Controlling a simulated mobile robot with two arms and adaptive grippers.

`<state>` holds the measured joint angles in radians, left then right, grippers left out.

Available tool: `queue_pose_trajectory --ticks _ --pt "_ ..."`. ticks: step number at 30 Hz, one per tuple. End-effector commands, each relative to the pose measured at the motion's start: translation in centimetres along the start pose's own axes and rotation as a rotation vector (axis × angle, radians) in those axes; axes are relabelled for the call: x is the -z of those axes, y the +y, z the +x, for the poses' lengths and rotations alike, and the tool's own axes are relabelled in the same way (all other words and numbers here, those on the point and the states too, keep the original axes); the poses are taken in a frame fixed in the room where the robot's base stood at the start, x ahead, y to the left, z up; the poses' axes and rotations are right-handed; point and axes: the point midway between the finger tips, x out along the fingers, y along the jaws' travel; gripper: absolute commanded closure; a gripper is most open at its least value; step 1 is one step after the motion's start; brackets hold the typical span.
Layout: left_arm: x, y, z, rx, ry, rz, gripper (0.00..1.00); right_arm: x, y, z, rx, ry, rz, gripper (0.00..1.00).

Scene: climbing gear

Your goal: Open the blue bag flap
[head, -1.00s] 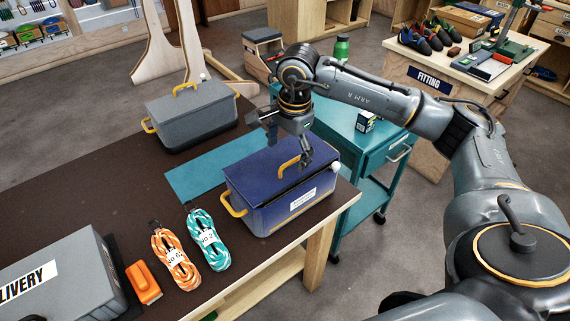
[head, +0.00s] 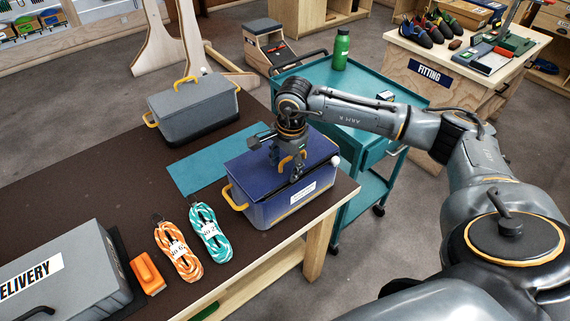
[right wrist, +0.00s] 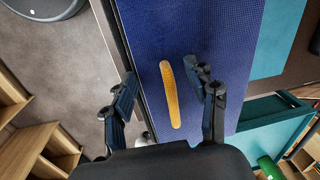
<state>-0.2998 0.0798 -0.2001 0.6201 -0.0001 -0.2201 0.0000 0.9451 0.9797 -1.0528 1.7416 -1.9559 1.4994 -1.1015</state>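The blue bag (head: 275,208) stands near the right end of the dark table, and its flap (head: 248,168) lies shut on top. The yellow flap handle (right wrist: 171,95) runs between the two fingers of my right gripper (right wrist: 165,97) in the right wrist view. That gripper is open, one finger on each side of the handle, with gaps showing. In the head view my right gripper (head: 288,168) is low over the flap and hides part of the handle. My left gripper is not in view.
A teal mat (head: 208,168), orange rope (head: 178,250) and teal rope (head: 210,234) lie left of the bag. A grey bag (head: 194,110) stands behind, and a grey delivery bag (head: 70,270) at front left. A teal cart (head: 355,80) stands beyond the table.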

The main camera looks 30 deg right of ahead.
Motion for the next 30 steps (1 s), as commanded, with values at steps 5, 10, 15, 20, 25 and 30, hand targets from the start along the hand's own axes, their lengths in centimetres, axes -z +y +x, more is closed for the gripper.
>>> queue_pose_trajectory --ticks 5,10,15,20,25,30 --pt "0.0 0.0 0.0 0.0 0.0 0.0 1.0 0.0 0.0 0.0 0.0 0.0 0.0 0.86" --pt "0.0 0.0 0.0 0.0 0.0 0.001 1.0 0.0 0.1 0.1 -0.004 0.0 0.0 1.0" --pt "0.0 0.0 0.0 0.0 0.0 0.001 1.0 0.0 0.2 0.2 -0.008 0.0 0.0 1.0" --pt "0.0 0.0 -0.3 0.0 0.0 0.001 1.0 0.0 0.0 -0.3 -0.009 0.001 0.0 1.0" --pt "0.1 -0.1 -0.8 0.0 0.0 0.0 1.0 0.1 -0.6 -1.6 -0.006 0.001 0.0 1.0" --pt "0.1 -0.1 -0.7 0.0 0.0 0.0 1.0 0.1 -0.7 -1.6 -0.003 0.001 0.0 0.63"
